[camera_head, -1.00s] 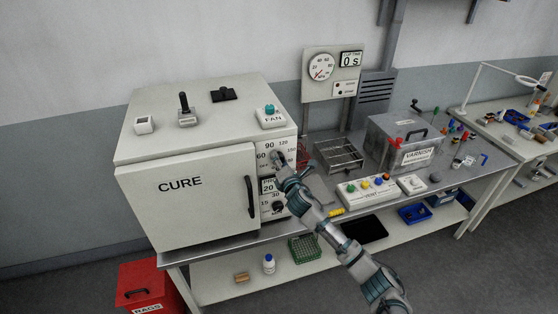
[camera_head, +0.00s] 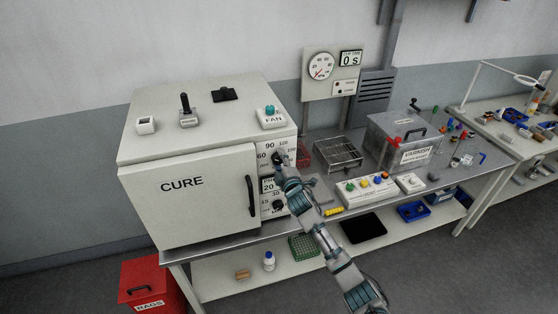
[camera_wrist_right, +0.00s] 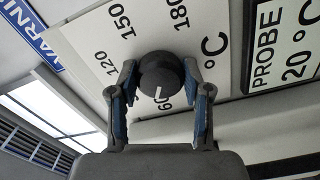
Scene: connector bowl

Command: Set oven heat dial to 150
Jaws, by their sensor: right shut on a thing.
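The oven (camera_head: 190,150) labelled CURE stands on the bench with its door shut. Its heat dial (camera_wrist_right: 160,74) is a round black knob on a white panel, with markings of 120, 150 and 180 °C in the right wrist view. The knob's white line points down in that picture, toward a marking that reads 60. My right gripper (camera_wrist_right: 160,88) is shut on the knob, one finger on each side. In the head view my right gripper (camera_head: 282,168) is at the oven's panel and partly hides the dial. My left gripper is not in view.
A PROBE display (camera_wrist_right: 285,50) reading 20 °C is beside the dial. A lower dial (camera_head: 277,205) sits beneath it, close to my arm. The door handle (camera_head: 251,196) sticks out left of my gripper. A button box (camera_head: 366,190) and wire rack (camera_head: 338,155) are to the right.

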